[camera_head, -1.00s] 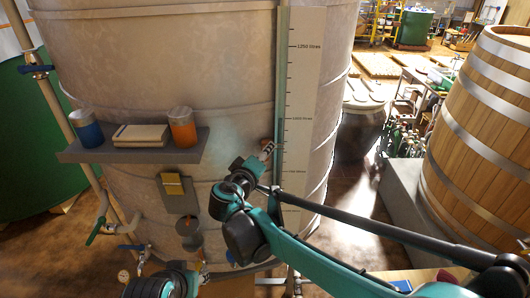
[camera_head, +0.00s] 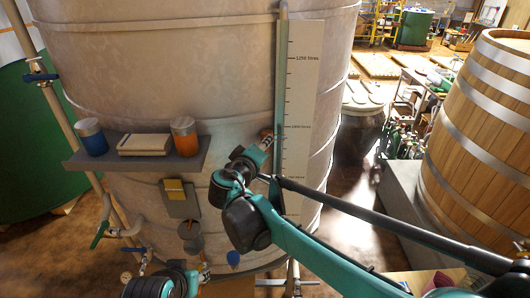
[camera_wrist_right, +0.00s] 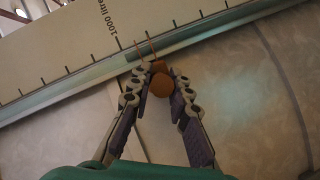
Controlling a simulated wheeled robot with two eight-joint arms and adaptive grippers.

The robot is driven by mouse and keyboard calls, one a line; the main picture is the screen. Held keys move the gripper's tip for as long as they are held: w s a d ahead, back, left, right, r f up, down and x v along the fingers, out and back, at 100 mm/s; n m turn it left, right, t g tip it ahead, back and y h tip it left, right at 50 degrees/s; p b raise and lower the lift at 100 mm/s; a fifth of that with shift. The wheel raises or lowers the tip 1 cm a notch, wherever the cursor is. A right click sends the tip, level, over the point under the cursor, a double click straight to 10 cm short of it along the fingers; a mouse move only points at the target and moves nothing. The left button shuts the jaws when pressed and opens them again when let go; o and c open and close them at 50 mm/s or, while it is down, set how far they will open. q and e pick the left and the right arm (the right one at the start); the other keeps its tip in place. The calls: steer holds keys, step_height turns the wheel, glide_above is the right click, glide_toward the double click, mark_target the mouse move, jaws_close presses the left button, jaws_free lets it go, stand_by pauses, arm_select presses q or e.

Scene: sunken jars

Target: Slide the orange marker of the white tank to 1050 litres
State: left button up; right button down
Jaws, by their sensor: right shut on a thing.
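The white tank (camera_head: 150,60) fills the left and middle of the head view. Its upright scale strip (camera_head: 303,90) is on its right side, with 1250 litres high up and 1000 litres lower. My right gripper (camera_head: 268,140) is at the strip's left edge, a little below the 1000 litres label. In the right wrist view the gripper (camera_wrist_right: 160,80) is shut on the orange marker (camera_wrist_right: 162,85), whose round knob sits between the fingertips. Thin pointers reach from it onto the strip, a little below the 1000 mark. My left arm shows at the bottom; its fingers are unclear.
A wooden barrel (camera_head: 480,130) stands at the right. Open floor (camera_head: 355,190) lies between tank and barrel.

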step_height(320, 180, up, 7)
steer(key=shift+r+p, duration=0.1)
steer(key=shift+p, duration=1.15)
arm_select(q)
step_height(320, 180, up, 4)
steer(key=shift+f, duration=0.25)
arm_select(e)
steer(key=c, duration=1.4)
jaws_free()
steer(key=shift+s, duration=0.15)
steer(key=v, duration=1.2)
